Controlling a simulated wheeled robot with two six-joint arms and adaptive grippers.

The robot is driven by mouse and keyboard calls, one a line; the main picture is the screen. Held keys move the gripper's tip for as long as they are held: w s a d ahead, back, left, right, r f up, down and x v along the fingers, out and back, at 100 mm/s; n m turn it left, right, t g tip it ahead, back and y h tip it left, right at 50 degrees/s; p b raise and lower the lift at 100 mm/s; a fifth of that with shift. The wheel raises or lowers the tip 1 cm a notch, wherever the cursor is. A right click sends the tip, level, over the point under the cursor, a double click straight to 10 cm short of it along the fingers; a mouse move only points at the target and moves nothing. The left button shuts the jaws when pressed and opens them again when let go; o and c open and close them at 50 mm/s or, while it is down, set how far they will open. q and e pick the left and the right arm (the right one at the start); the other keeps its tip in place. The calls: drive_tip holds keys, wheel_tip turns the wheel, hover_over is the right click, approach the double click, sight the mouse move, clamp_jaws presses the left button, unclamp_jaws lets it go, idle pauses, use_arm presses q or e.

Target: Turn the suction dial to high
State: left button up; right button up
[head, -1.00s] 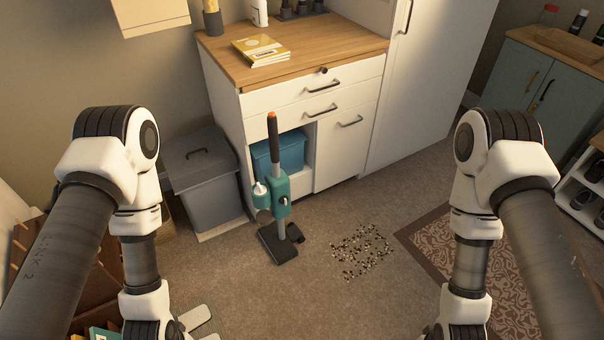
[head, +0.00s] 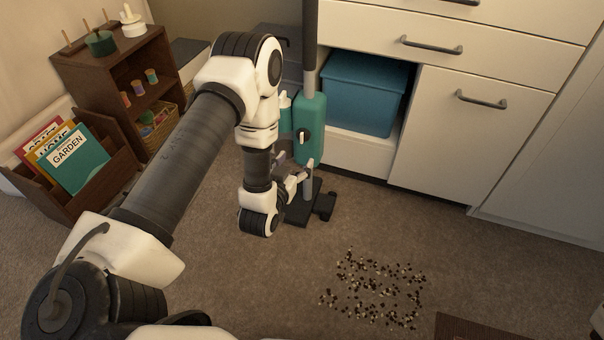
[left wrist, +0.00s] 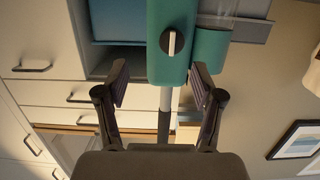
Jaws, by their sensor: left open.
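The upright vacuum has a teal body (head: 312,112) and stands in front of the cabinet on a dark floor head. Its suction dial, a dark knob (left wrist: 172,42) with a pale pointer bar, is on the teal body; it also shows small in the head view (head: 303,136). In the left wrist view the bar looks nearly upright, and I cannot read any setting marks. My left gripper (left wrist: 160,86) is open and empty. Its fingers are spread near the teal body, with the dial beyond and between them, not gripped. My right gripper is out of view.
A white cabinet (head: 482,135) with a blue bin (head: 366,92) in its open bay stands behind the vacuum. Dark and pale bits (head: 375,290) are scattered on the carpet. A wooden shelf (head: 120,75) and a book rack (head: 30,180) stand at left.

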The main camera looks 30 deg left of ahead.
sight(301, 139)
use_arm(q)
drive_tip(key=shift+t+y, duration=0.5)
drive_tip(key=shift+t, duration=0.4)
drive_tip(key=b+x, duration=0.1)
drive_tip(key=x, duration=0.2)
drive_tip(key=a+f+b+x, duration=0.1)
drive_tip(key=b+x, duration=0.1)
drive_tip(key=x, duration=0.1)
drive_tip(key=b+x, duration=0.2)
drive_tip(key=shift+w+a+f, duration=0.15)
drive_tip(key=shift+w+a, duration=0.05)
drive_tip(key=shift+a, duration=0.15)
drive_tip(key=shift+w+a, duration=0.1)
drive_tip(key=shift+w, duration=0.15)
drive_tip(key=c, duration=1.2)
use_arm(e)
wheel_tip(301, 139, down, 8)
